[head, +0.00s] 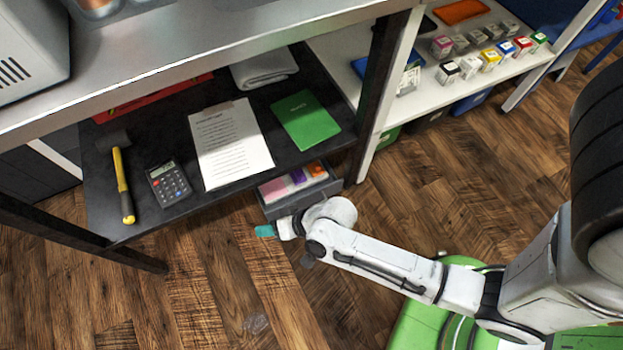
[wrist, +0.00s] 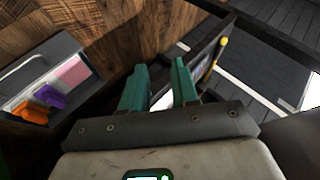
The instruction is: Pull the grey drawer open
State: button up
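The grey drawer (head: 318,192) sits under the black shelf and stands out from it, its inside showing. Pink, purple and orange items lie in it. In the wrist view the drawer (wrist: 42,72) is at the left, beside my gripper. My gripper (head: 266,231) has teal fingers and is at the front left of the drawer in the head view. In the wrist view my gripper (wrist: 160,84) has its fingers apart, with nothing seen held between them. The fingers look clear of the drawer. I cannot make out a handle.
The black shelf (head: 275,155) above the drawer holds a hammer (head: 123,185), a calculator (head: 169,184), a paper sheet (head: 230,143) and a green book (head: 306,120). A dark post (head: 376,85) stands right of the drawer. The wooden floor in front is open.

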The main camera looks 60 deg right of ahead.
notch_tip(320, 180, down, 13)
jog(key=d+m+t+h+b, duration=0.2)
jog(key=d+m+t+b, duration=0.1)
jog(key=m+b, duration=0.4)
jog(key=s+d+f+m+h+b, duration=0.45)
jog(key=d+f+b, duration=0.2)
jog(key=f, duration=0.25)
jog(key=s+d+f+m+h+b, duration=0.4)
jog(key=d+f+m+h+b, duration=0.25)
jog(key=f, duration=0.25)
jog(key=shift+t, duration=0.3)
jog(key=shift+b+x, duration=2.25)
jog(key=shift+x, duration=2.8)
jog(key=shift+f, duration=0.15)
jog(key=shift+c, duration=0.2)
grip_shut()
jog(key=shift+s, duration=0.1)
